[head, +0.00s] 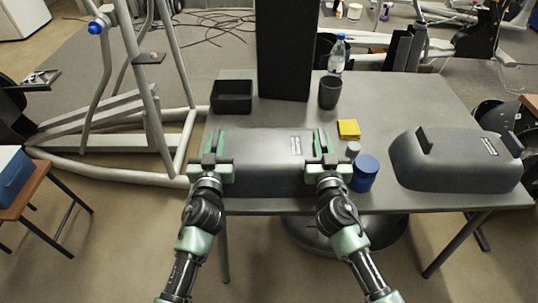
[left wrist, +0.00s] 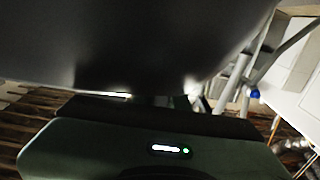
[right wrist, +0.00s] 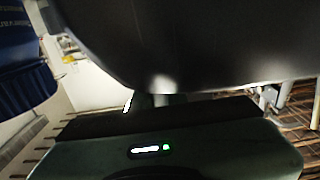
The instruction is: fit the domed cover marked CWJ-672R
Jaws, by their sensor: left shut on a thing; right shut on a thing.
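A dark grey domed cover (head: 262,160) with a small pale label, too small to read, is at the near edge of the table, between my two grippers. My left gripper (head: 210,163) is shut on its left end and my right gripper (head: 321,161) on its right end. The cover's dark surface fills the top of the left wrist view (left wrist: 130,40) and the right wrist view (right wrist: 200,40). I cannot tell whether it touches the table.
A tall black column (head: 285,50) stands at the table's back. A black bin (head: 232,97), dark cup (head: 329,92), water bottle (head: 337,56), yellow pad (head: 348,129) and small grey jar (head: 352,149) are around it. A blue-lidded jar (head: 364,172) stands close beside my right gripper.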

